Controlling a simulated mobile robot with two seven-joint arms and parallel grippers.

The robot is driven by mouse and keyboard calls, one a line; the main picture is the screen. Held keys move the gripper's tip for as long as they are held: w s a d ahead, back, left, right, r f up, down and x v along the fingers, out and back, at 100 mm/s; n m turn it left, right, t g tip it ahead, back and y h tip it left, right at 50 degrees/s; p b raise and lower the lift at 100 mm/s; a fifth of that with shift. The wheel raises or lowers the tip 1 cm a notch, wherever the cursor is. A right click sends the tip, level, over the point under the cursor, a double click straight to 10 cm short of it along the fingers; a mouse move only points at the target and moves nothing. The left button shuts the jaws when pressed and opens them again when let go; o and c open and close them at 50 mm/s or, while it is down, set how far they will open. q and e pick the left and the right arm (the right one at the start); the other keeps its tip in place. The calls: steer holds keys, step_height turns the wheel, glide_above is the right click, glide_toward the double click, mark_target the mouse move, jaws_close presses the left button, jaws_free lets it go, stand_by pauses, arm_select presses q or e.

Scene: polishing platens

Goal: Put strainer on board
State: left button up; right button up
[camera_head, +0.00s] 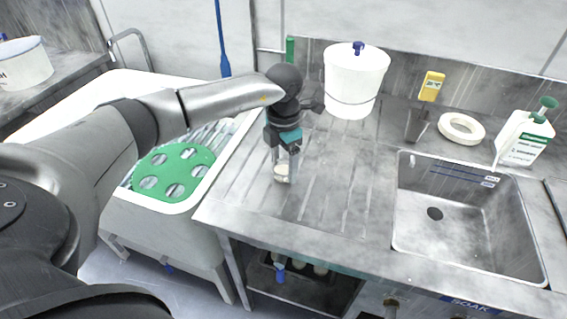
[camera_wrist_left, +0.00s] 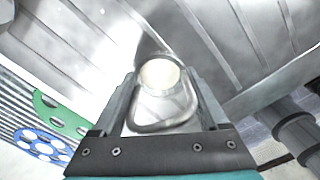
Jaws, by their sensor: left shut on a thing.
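My left gripper (camera_head: 284,163) points down over the ribbed metal draining board (camera_head: 330,185), near its left end. It is shut on the strainer (camera_head: 282,174), a small round piece with a pale inside. In the left wrist view the strainer (camera_wrist_left: 160,76) shows a cream disc in a metal rim and a wire loop between the fingers (camera_wrist_left: 163,100). The strainer is at or just above the board; I cannot tell whether it touches. My right gripper is not in view.
A white lidded bucket (camera_head: 354,85) stands behind. A white tub with a green holed disc (camera_head: 172,172) is left. The board's middle is clear.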

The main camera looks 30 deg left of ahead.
arm_select(q)
steer(key=o, duration=1.4)
steer(key=shift+f, duration=0.1)
step_height(320, 180, up, 12)
steer(key=shift+r+p, duration=0.2)
steer(key=shift+p, duration=0.7)
